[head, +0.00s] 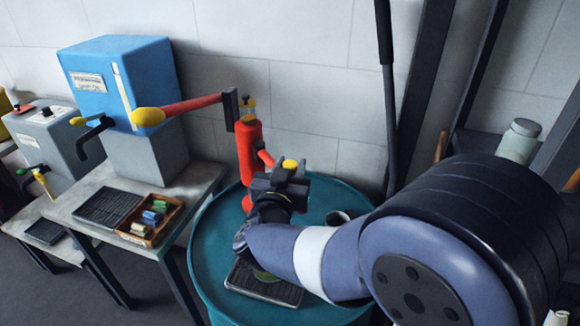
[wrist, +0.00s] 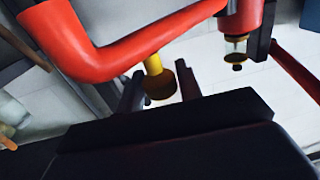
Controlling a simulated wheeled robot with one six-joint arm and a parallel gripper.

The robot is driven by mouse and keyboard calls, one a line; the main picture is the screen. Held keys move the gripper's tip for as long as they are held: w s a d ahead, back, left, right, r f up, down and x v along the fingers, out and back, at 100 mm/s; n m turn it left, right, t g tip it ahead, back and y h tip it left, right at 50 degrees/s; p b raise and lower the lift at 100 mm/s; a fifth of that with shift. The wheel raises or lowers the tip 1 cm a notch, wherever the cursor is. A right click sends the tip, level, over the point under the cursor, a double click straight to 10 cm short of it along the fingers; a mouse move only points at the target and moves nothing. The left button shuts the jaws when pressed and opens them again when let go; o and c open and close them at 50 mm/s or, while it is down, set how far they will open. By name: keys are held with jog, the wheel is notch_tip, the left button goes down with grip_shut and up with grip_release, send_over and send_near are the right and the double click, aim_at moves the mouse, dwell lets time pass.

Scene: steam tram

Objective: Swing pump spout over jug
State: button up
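The red hand pump (head: 249,155) stands upright on the teal drum (head: 205,262). Its spout (head: 266,158) bends out toward my gripper (head: 284,181); a yellow knob (head: 290,163) shows there. In the wrist view the red spout (wrist: 120,55) crosses the top, with a yellow stem and dark round end (wrist: 158,82) projecting from it. My fingertips (wrist: 160,90) lie on either side of that end. Whether they press on it is not clear. An open round vessel (head: 338,216), possibly the jug, is partly visible right of my gripper; my arm hides its lower part.
A bench (head: 70,207) carries a wooden tray of spools. Dark posts stand behind right.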

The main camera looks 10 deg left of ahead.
grip_shut()
jog(key=shift+a, duration=0.1)
jog(key=shift+s+a+r+m+h+p, duration=0.2)
jog(key=shift+s+a+m+h+p, duration=0.1)
jog(key=shift+h+p, duration=0.2)
jog(key=a+m+h+p, duration=0.1)
jog(key=h, duration=0.1)
jog(key=s+a+m+g+h+p, duration=0.1)
jog(key=a+h, duration=0.1)
jog(key=s+a+m+g+h+p, duration=0.1)
jog(key=m+h, duration=0.1)
jog(key=shift+s+a+f, duration=0.1)
jog(key=shift+s+a, duration=0.05)
jog(key=shift+a, duration=0.1)
jog(key=shift+o, duration=1.9)
grip_release()
